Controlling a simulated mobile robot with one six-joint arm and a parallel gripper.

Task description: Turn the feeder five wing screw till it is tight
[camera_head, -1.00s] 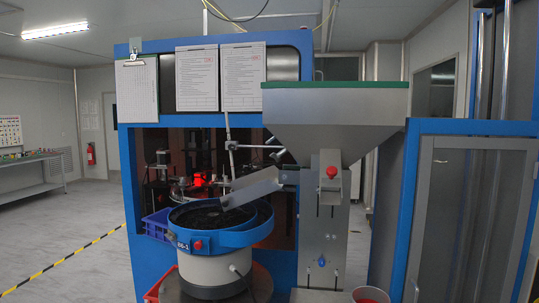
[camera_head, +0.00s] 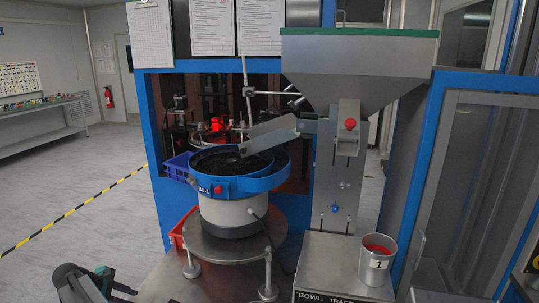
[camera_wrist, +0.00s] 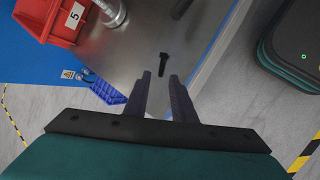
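A feeder stands ahead in the head view: a blue-rimmed bowl (camera_head: 238,183) on a pale drum, its label too small to read surely. It has a red knob (camera_head: 218,190) on its front. Beside it, the hopper column (camera_head: 338,180) carries another red knob (camera_head: 350,124) and a small blue part (camera_head: 335,208) low down. I cannot tell which is the feeder five wing screw. My gripper (camera_wrist: 160,77) is open and empty in the wrist view. A black bolt-like piece (camera_wrist: 163,64) lies on the grey surface beyond its fingertips.
A red bin (camera_wrist: 53,18) marked 5 and a metal cylinder (camera_wrist: 112,10) show in the wrist view. A cup (camera_head: 376,260) marked 1 with red contents stands on the box labelled bowl track (camera_head: 325,280). Open floor with yellow-black tape (camera_head: 70,212) lies at left.

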